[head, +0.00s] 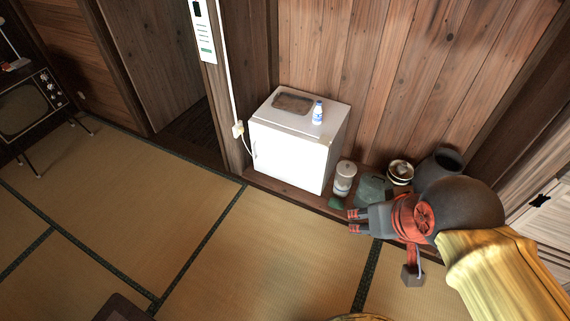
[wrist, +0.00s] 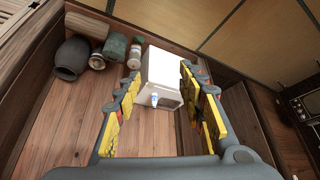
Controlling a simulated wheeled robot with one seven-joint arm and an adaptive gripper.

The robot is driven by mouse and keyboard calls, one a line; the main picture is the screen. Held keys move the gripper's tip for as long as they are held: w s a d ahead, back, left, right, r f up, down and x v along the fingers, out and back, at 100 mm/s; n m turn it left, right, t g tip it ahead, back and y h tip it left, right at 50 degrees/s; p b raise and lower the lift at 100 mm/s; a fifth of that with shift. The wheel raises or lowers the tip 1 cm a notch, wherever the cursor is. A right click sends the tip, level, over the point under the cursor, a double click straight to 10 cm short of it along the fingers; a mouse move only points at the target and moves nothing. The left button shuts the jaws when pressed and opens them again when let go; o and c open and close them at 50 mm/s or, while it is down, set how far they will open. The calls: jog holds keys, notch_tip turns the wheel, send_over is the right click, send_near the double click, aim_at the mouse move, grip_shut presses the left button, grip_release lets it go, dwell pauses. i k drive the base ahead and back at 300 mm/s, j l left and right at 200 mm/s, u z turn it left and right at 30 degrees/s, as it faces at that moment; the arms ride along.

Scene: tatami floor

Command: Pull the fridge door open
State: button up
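The small white fridge (head: 285,160) stands against the wooden wall in the head view, its white front door facing the tatami. The door looks shut; a handle is too small to make out clearly. My gripper (head: 352,221) is to the right of the fridge and apart from it, in front of the containers. In the wrist view the fridge (wrist: 163,65) shows between the spread yellow-padded fingers of my gripper (wrist: 160,80), some distance beyond them. The gripper is open and empty.
A blue-and-white bottle (head: 318,112) and a brown tray (head: 292,103) sit on the fridge. A white jar (head: 344,178), a greenish container (head: 372,188) and a dark pot (head: 440,165) stand to its right. Tatami (head: 220,245) before the fridge is clear. A television (head: 30,105) stands far left.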

aim_at(291, 157)
jog(key=i+u, duration=0.1)
jog(key=i, duration=0.55)
jog(key=i+u, duration=0.15)
jog(key=i, duration=0.45)
jog(key=i+u, duration=0.1)
jog(key=i, duration=0.55)
jog(key=i+l+u, duration=0.15)
jog(key=i, duration=0.45)
